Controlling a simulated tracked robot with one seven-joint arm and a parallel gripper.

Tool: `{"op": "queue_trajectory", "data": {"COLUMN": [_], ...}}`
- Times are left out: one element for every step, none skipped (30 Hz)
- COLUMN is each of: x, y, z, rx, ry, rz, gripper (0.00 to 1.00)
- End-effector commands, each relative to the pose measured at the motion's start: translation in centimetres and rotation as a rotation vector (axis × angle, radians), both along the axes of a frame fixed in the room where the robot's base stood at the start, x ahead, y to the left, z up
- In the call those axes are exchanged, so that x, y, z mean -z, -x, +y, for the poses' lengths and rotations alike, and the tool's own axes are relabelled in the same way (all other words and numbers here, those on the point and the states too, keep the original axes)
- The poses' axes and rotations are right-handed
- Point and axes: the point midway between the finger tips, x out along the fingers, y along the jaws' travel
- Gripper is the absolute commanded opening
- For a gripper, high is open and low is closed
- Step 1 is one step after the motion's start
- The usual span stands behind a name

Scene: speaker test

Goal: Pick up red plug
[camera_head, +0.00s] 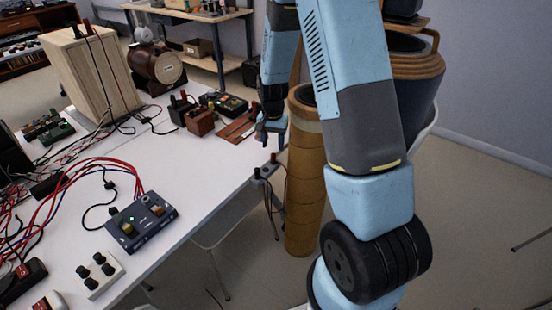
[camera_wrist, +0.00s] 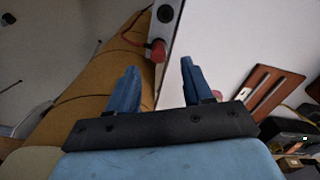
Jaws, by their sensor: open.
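A red plug (camera_head: 273,158) stands in a small grey terminal piece at the table's right edge, beside a black plug (camera_head: 257,173). In the wrist view the red plug (camera_wrist: 157,50) shows just beyond the gap between the fingertips, with a red lead running from it. The black plug (camera_wrist: 165,13) is further off at the top. My gripper (camera_head: 270,137) is above and slightly behind the red plug in the head view. In the wrist view my gripper (camera_wrist: 160,66) has its two blue fingers apart with nothing between them.
The white table (camera_head: 165,180) has a bare middle. A blue-grey switch box (camera_head: 141,222), a white box with black knobs (camera_head: 98,273) and many leads lie on it. A brown cardboard tube (camera_head: 304,190) stands close beside the table edge. Small boxes (camera_head: 199,122) sit near my gripper.

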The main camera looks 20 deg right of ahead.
Motion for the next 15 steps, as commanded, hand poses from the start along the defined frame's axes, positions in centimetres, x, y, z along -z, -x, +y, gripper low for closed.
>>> {"op": "queue_trajectory", "data": {"x": [0.5, 0.7, 0.8, 0.9, 1.0, 1.2, 1.4, 1.7, 2.1, 2.5, 2.9, 3.5, 3.9, 4.3, 4.7], "y": [0.0, 0.0, 0.0, 0.0, 0.0, 0.1, 0.1, 0.1, 0.1, 0.1, 0.1, 0.1, 0.1, 0.1, 0.1], "z": [0.0, 0.0, 0.0, 0.0, 0.0, 0.0, 0.0, 0.0, -0.1, -0.1, -0.1, -0.1, -0.1, -0.1, -0.1], "rx": [0.000, 0.000, 0.000, 0.000, 0.000, 0.000, 0.000, 0.000, 0.001, 0.001, 0.001, 0.001, 0.001, 0.002, 0.002], "ry": [0.000, 0.000, -0.001, -0.001, -0.001, -0.001, -0.001, 0.000, 0.000, 0.001, 0.000, 0.001, 0.000, 0.000, 0.001], "rz": [0.001, 0.001, 0.001, 0.001, 0.001, 0.001, 0.001, 0.001, 0.002, 0.003, 0.004, 0.003, 0.004, 0.004, 0.003], "gripper": [0.50, 0.50, 0.50, 0.50, 0.50, 0.50, 0.50, 0.50, 0.50, 0.50, 0.50, 0.50, 0.50, 0.50, 0.50]}}
